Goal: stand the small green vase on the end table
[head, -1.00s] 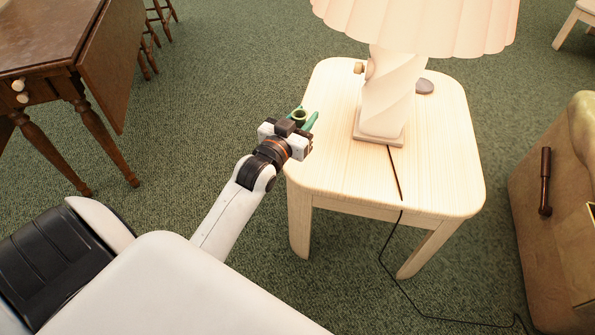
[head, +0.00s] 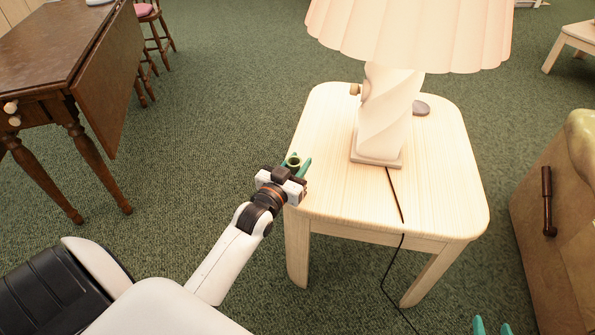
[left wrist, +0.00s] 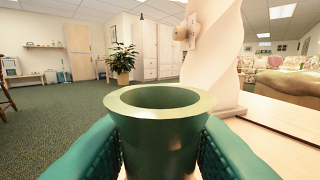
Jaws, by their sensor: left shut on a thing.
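The small green vase (head: 293,160) is held upright between the green fingers of my left gripper (head: 296,166), at the left edge of the end table (head: 440,190). In the left wrist view the vase (left wrist: 160,135) shows its open round rim, with a finger pressed on each side. I cannot tell whether its hidden base touches the tabletop. The two green fingertips of my right gripper (head: 492,326) show at the bottom edge, apart with nothing between them.
A large white lamp (head: 385,115) stands on the end table, its cord running over the front edge. A dark oval object (head: 421,108) lies behind it. The table's front left and right areas are clear. A brown drop-leaf table (head: 60,60) stands at left.

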